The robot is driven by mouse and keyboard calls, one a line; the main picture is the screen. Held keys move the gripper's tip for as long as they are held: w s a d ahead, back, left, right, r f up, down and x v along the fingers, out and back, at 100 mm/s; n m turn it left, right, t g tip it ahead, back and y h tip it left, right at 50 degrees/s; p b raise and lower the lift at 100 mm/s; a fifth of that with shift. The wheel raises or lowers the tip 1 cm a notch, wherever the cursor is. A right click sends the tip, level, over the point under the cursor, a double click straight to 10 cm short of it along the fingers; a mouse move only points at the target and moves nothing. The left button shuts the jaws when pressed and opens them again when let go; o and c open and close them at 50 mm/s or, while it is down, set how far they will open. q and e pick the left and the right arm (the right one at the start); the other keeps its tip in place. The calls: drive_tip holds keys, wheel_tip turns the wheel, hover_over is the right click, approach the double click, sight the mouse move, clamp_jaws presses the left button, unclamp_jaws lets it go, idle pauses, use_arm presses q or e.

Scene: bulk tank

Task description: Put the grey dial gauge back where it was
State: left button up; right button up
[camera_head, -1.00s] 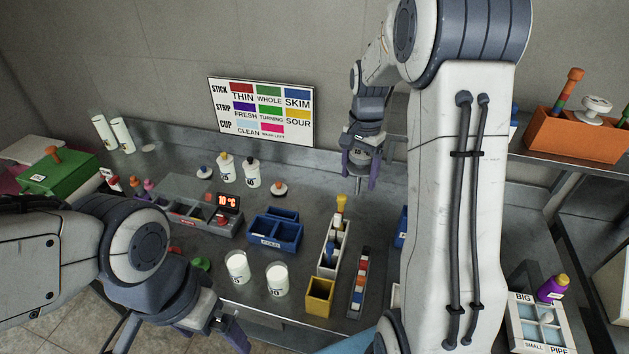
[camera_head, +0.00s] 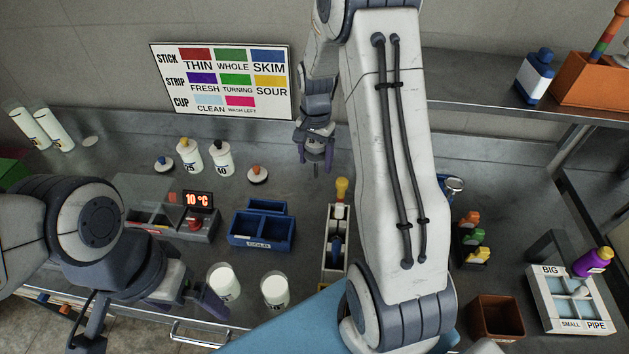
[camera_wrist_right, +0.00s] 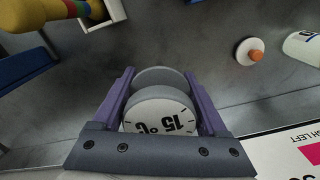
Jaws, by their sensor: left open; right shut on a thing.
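The grey dial gauge (camera_wrist_right: 160,112) is between the purple fingers of my right gripper (camera_wrist_right: 163,100) in the right wrist view. Its white face reads "15 °C", upside down in that view. A grey disc (camera_wrist_right: 160,77) shows just beyond the face; I cannot tell whether it is part of the gauge. In the head view my right gripper (camera_head: 316,165) points down near the back of the steel counter, right of the white-and-orange knob (camera_head: 257,174). The gauge is hard to make out there. My left gripper (camera_head: 213,303) is open and empty near the front edge, beside a white cup (camera_head: 223,283).
A blue bin (camera_head: 262,230), another white cup (camera_head: 275,290) and a rack with a yellow-topped stick (camera_head: 341,190) stand on the counter. Two bottles (camera_head: 205,158) stand behind. A red "10 °C" display (camera_head: 197,199) is at left. Bare counter surrounds the right gripper.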

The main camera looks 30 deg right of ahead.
sight(317, 169)
drive_tip(key=f, duration=0.3)
drive_tip(key=shift+s+d+f+p, duration=0.15)
drive_tip(key=shift+d+f+p, duration=0.05)
drive_tip(key=shift+f+p, duration=0.15)
wheel_tip(317, 169, down, 3)
drive_tip(key=shift+f+p, duration=0.15)
drive_tip(key=shift+p, duration=0.25)
drive_tip(key=shift+f, duration=0.45)
drive_tip(key=shift+f, duration=0.1)
drive_tip(key=o, duration=1.4)
